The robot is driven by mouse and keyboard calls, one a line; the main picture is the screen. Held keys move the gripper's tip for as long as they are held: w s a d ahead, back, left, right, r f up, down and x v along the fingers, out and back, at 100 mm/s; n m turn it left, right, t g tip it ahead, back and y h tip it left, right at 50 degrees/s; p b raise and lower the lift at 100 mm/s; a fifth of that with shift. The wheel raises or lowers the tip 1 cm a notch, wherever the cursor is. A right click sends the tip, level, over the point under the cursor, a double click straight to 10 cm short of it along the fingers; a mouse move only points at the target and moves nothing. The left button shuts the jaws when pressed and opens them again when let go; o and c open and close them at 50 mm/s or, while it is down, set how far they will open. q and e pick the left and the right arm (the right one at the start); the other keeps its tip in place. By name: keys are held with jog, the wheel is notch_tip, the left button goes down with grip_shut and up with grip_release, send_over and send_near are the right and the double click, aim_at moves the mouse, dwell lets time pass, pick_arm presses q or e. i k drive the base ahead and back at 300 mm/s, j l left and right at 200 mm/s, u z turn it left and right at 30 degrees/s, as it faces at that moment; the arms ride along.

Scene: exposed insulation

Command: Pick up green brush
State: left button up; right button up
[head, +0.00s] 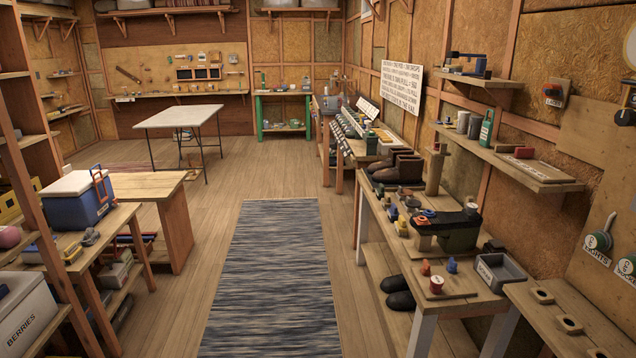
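I cannot make out a green brush for certain in the head view. A small, thin green item (263,81) stands upright at the left end of the green-framed table (259,118) by the back wall; it is too small to identify. A green container with a pale label (487,128) stands on the right wall shelf. Neither of my grippers shows in this view.
A striped rug (268,285) lies on the open wooden floor down the middle. A workbench (405,262) with shoes, spools and a grey bin (500,271) runs along the right. A blue cooler (78,200) sits on the left bench. A white-topped table (178,117) stands farther back.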

aim_at(380, 192)
jog(key=i, duration=1.9)
